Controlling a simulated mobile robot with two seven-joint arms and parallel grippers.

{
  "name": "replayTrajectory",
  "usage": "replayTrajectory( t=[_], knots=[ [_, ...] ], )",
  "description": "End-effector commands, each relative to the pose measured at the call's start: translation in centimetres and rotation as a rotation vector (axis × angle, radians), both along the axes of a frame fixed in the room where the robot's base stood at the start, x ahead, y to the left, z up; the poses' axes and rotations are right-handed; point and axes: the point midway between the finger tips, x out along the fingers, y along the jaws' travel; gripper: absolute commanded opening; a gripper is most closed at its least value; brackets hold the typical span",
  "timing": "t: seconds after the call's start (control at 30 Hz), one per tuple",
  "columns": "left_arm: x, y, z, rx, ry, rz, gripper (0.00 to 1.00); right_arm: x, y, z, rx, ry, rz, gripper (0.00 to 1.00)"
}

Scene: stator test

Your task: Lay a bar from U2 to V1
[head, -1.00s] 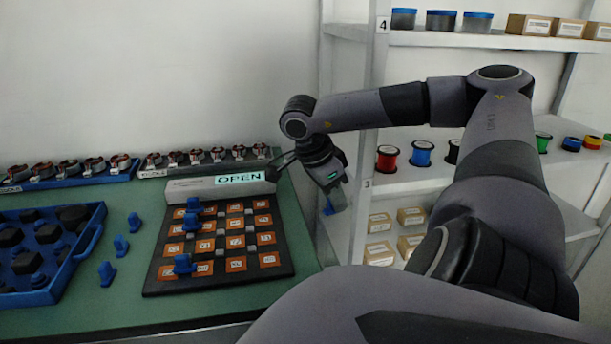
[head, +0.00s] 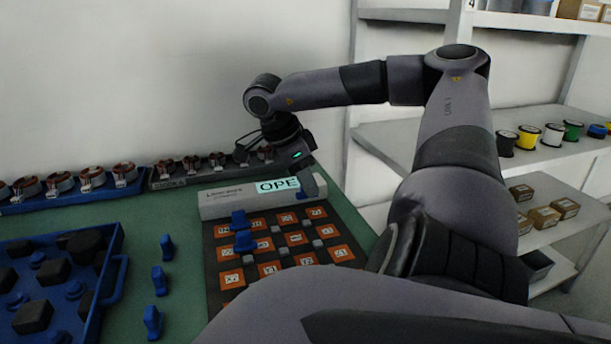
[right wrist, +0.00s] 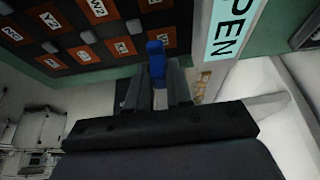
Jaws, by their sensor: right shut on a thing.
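The terminal board (head: 216,262) is a dark panel with rows of orange labelled plates; I cannot make out U2 and V1 surely. Two blue bars (head: 245,242) stand on its left columns, one behind the other. My right gripper (head: 311,186) is at the board's back right corner, in front of the display. It is shut on a blue bar (right wrist: 156,62), seen between the fingers in the right wrist view and largely hidden in the head view. Whether the bar touches the board, I cannot tell. Three loose blue bars (head: 160,280) stand on the green table left of the board. My left gripper is out of view.
A display bar (head: 225,200) along the board's back reads "OPEN", partly covered by my gripper. A blue tray (head: 115,275) with dark and blue parts lies at left. Stators (head: 92,176) line the back. Shelves stand at right. My right arm covers the board's front.

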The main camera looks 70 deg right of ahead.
Motion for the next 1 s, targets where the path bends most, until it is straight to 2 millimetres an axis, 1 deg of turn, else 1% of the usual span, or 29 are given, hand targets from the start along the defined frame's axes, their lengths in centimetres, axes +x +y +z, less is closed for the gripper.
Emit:
replayTrajectory(
  t=[0.17, 0.33, 0.7, 0.8, 1.0],
  knots=[
    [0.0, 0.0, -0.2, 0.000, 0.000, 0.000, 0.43, 0.0, 0.0, -0.2, -0.001, 0.000, -0.002, 0.00],
    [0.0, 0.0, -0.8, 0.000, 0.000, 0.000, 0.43, 0.0, 0.0, -0.7, -0.001, 0.000, -0.002, 0.00],
    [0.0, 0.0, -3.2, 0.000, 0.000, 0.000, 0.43, 0.0, 0.0, -3.3, 0.000, 0.000, 0.000, 0.00],
    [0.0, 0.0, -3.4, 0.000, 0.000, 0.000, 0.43, 0.0, 0.0, -3.6, 0.000, 0.000, 0.000, 0.00],
    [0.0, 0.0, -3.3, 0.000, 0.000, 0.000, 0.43, 0.0, 0.0, -3.5, 0.000, 0.000, 0.000, 0.00]
  ],
)
